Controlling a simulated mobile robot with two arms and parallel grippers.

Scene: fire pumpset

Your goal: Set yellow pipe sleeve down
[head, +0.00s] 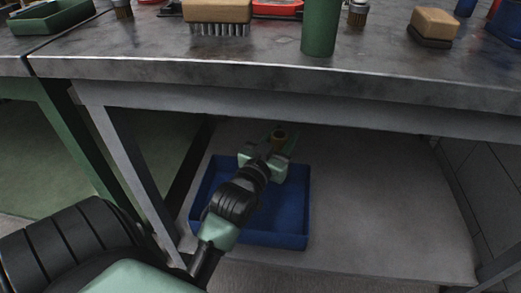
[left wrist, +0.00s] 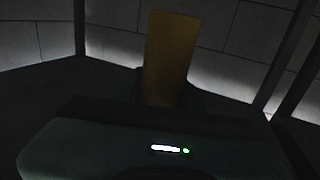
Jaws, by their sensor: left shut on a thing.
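I cannot tell whether the sleeve touches the tray. My right gripper is not in view.
The lower shelf (head: 375,205) is clear to the right of the tray. The bench top (head: 270,75) overhangs it, with a wooden brush (head: 218,12), a green cylinder (head: 320,28) and a wooden block (head: 434,25) on top. A bench leg (head: 130,165) stands left of the tray.

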